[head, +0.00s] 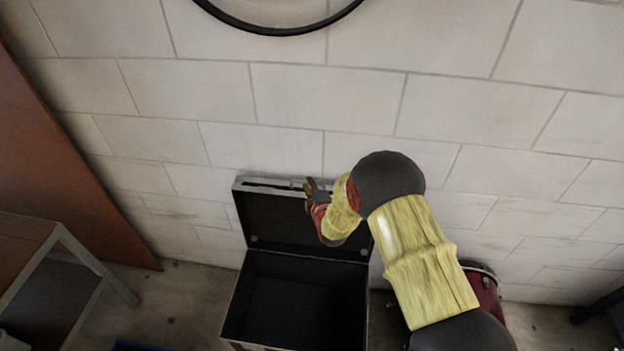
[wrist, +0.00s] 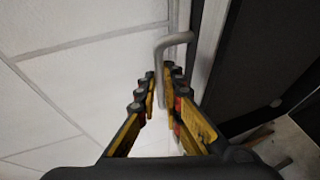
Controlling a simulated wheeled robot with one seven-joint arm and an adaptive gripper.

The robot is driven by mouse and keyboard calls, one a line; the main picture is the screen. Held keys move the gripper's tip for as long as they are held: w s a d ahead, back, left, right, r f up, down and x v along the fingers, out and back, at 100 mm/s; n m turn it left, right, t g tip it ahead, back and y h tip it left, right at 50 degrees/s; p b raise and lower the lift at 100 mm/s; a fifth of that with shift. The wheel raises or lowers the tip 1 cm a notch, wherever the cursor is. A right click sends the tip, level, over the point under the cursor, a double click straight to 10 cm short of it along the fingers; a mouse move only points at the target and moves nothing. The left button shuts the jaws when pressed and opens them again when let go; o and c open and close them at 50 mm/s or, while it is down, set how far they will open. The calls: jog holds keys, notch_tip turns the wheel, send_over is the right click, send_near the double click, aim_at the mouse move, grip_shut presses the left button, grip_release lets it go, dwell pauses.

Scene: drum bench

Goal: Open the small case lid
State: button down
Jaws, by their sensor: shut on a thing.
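The small case (head: 295,300) stands open on the floor against the wall, black inside with a pale metal rim. Its lid (head: 285,218) is raised to about upright, close to the wall. My gripper (head: 308,188) is at the lid's top edge, right of its middle. In the wrist view, my gripper (wrist: 162,75) has its fingers on both sides of a grey bent handle (wrist: 176,42) on the lid's edge and is shut on it. The lid (wrist: 265,55) fills the right side of the wrist view. My arm hides the lid's right part in the head view.
A white block wall (head: 480,110) is right behind the lid. A red drum (head: 482,285) stands right of the case, partly behind my arm. A table (head: 45,250) and a brown panel (head: 60,150) are at the left. Some floor (head: 180,300) is clear left of the case.

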jog(key=s, duration=0.4)
jog(key=shift+a+f, duration=0.2)
jog(key=shift+a, duration=0.15)
jog(key=c, duration=1.9)
grip_release()
jog(key=shift+w+r, duration=0.1)
jog(key=v, duration=1.2)
jog(key=shift+a, duration=0.1)
